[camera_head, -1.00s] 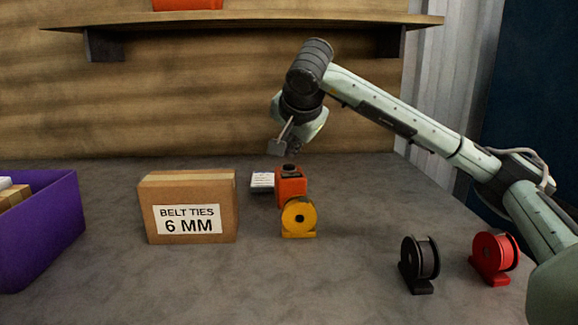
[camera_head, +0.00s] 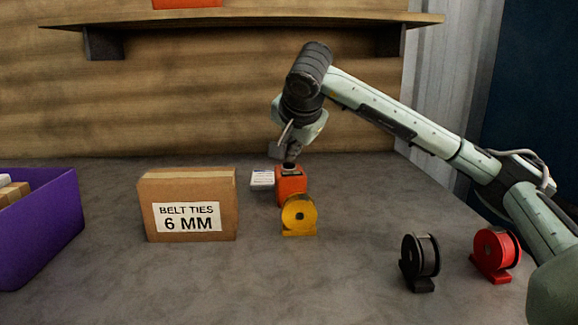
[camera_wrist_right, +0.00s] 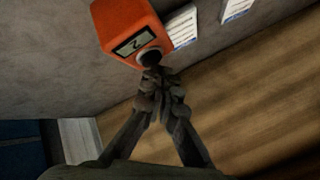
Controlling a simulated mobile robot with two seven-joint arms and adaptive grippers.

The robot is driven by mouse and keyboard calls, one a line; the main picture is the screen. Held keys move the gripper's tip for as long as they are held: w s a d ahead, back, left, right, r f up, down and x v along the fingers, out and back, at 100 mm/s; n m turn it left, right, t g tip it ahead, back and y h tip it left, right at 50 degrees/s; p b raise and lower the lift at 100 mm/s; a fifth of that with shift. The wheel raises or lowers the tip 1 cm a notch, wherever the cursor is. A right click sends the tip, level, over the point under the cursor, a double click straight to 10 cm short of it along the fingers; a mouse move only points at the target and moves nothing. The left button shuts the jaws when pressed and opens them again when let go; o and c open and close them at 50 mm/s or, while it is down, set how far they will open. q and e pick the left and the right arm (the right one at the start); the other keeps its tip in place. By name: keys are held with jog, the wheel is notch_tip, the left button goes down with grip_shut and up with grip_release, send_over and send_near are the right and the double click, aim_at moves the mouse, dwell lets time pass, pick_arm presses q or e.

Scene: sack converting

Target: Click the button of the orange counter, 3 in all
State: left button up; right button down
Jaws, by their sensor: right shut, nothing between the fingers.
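The orange counter (camera_head: 291,190) stands on the grey table behind a yellow spool, which hides part of its front. In the right wrist view the orange counter (camera_wrist_right: 128,24) shows a small display that appears to read 2, with a dark round button (camera_wrist_right: 150,56) beside it. My right gripper (camera_head: 291,163) is directly above the counter, fingers pointing down. In the wrist view the right gripper's fingertips (camera_wrist_right: 157,76) are together and empty, at the button; they appear to touch it. My left gripper is not in view.
A yellow spool (camera_head: 298,214) stands just in front of the counter. A cardboard box (camera_head: 188,182) marked BELT TIES 6 MM and a purple bin (camera_head: 62,232) are on the left. A black spool (camera_head: 421,258) and red spool (camera_head: 492,250) stand right. A white-labelled item (camera_head: 262,179) lies beside the counter.

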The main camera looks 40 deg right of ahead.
aim_at(290, 165)
jog(key=shift+f+b, duration=0.4)
jog(key=shift+f, duration=0.25)
dwell(0.9)
jog(key=shift+r+p, duration=0.8)
jog(key=shift+r, duration=0.2)
notch_tip(290, 165, up, 5)
jog(key=p, duration=0.4)
jog(key=shift+r, duration=0.1)
dwell(0.6)
